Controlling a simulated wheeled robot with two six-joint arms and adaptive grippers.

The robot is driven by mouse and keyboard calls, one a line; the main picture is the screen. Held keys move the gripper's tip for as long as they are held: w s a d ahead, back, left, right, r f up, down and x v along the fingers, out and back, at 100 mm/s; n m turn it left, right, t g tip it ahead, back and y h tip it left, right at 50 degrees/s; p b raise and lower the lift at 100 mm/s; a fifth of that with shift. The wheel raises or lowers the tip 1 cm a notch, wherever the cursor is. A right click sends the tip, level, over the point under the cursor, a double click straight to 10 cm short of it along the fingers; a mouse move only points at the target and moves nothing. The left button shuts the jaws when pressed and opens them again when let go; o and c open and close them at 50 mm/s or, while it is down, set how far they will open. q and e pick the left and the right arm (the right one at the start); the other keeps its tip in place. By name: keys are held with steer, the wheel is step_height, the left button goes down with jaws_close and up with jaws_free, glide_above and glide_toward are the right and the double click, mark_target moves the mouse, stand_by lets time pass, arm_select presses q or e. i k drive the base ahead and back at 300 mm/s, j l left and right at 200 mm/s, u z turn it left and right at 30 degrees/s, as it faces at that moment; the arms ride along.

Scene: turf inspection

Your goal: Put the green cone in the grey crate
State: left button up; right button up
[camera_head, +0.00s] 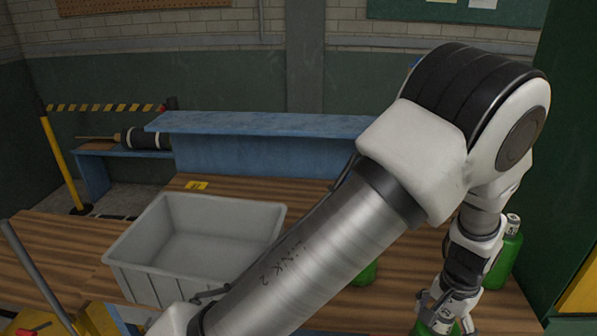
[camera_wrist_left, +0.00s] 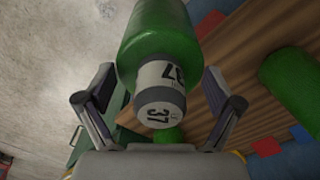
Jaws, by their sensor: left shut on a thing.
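The grey crate (camera_head: 127,247) stands on the table at the left of the head view, and the part of its inside that shows is empty. A similar green bottle (camera_head: 507,258) stands just behind the gripper. Another green piece (camera_head: 364,275) is mostly hidden by my arm. I see no plain cone shape.
A blue raised shelf (camera_head: 270,124) runs behind the table. A yellow tag (camera_head: 196,185) lies behind the crate. Another green body (camera_wrist_left: 294,84) is at the right of the wrist view. My own arm crosses the head view, hiding the middle of the table.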

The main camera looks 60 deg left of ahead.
mark_target(185, 267)
steer(key=k+j+z, duration=0.25)
steer(key=k+j, duration=1.65)
steer(key=j, duration=0.15)
steer(key=k+j, duration=0.3)
steer(key=j, duration=0.15)
steer(key=z, duration=0.05)
